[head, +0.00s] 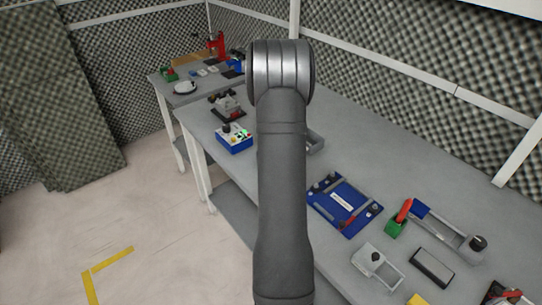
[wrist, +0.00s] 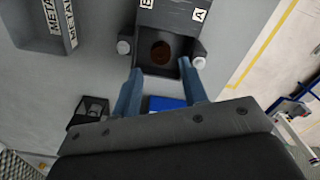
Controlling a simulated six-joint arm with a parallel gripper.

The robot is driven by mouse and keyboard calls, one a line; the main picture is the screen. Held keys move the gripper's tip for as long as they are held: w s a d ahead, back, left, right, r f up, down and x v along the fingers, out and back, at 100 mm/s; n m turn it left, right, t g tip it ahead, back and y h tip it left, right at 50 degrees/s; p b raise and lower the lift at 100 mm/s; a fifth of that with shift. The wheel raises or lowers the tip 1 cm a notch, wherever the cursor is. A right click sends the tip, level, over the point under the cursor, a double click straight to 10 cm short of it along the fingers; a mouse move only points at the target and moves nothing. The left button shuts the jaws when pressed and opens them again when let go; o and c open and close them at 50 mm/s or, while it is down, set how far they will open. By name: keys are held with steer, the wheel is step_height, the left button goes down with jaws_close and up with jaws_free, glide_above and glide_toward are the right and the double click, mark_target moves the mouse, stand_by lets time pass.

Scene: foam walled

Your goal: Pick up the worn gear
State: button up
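In the wrist view, a small round brown piece (wrist: 161,52) sits in the recess of a dark holder (wrist: 172,17) marked B and A. It may be the worn gear, but it is too small and dark to make out teeth. My gripper (wrist: 160,66) is open, its two blue fingers apart, with nothing seen between them. The fingertips are at the near edge of the holder, one toward each side of the recess; I cannot tell whether they touch it. In the head view, my arm hides the gripper, and I cannot make out the gear there.
A grey bin labelled METAL (wrist: 46,28) stands left of the holder. A dark box (wrist: 88,108) and a blue object (wrist: 166,103) lie near the fingers. In the head view, a blue button box (head: 234,143) and blue tray (head: 344,205) stand on the grey bench (head: 385,145).

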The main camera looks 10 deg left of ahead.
steer(key=f, duration=0.5)
steer(key=shift+w+a+f, duration=0.1)
steer(key=shift+a+f, duration=0.15)
steer(key=shift+f, duration=0.1)
steer(key=c, duration=0.8)
steer(key=shift+r, duration=0.15)
